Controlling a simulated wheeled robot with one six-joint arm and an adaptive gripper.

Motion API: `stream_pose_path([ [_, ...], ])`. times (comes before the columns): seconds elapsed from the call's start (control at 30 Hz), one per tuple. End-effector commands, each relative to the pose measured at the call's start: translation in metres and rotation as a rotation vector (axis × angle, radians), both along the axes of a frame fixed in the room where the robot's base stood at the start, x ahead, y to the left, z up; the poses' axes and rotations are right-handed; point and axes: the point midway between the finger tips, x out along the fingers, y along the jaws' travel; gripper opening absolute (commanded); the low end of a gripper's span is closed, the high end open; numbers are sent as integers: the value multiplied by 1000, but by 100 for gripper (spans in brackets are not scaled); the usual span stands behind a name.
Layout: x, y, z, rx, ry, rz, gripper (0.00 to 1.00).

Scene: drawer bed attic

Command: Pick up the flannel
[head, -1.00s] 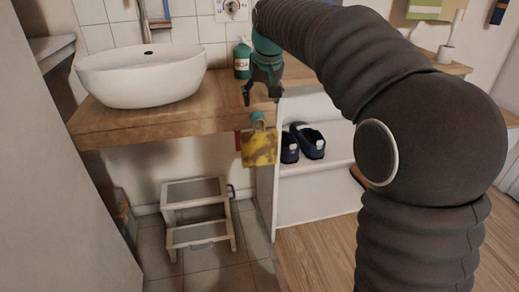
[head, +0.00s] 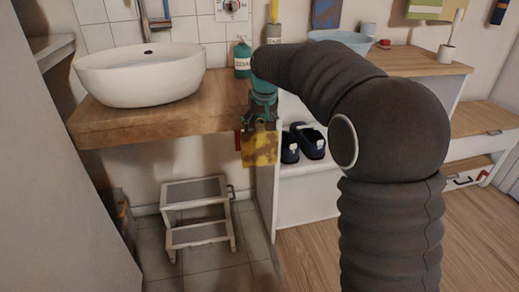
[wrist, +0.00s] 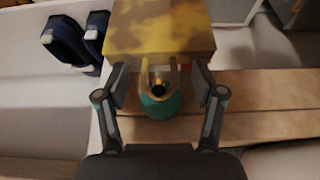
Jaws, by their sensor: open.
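A square yellow piece with brown mottling (head: 260,149), which looks like the flannel, hangs at the front edge of the wooden counter. In the wrist view the flannel (wrist: 160,32) fills the top middle, with a loop at its near edge around a dark-tipped teal peg (wrist: 158,104). My gripper (head: 262,108) is just above the flannel in the head view. In the wrist view the open fingers of my gripper (wrist: 164,86) stand on either side of the loop and peg, with gaps visible. Whether either finger touches the flannel is unclear.
The wooden counter (head: 150,122) carries a white basin (head: 140,75) and a green soap bottle (head: 242,60). Dark blue shoes (head: 308,140) sit on a white shelf right of the flannel. A grey step stool (head: 198,213) stands on the floor below.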

Motion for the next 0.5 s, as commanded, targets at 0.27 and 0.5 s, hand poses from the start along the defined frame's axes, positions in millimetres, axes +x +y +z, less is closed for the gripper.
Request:
stream_pose_path([
  [0.27, 0, 0, 0, 0, -1, 0, 51],
  [0.5, 0, 0, -1, 0, -1, 0, 3],
])
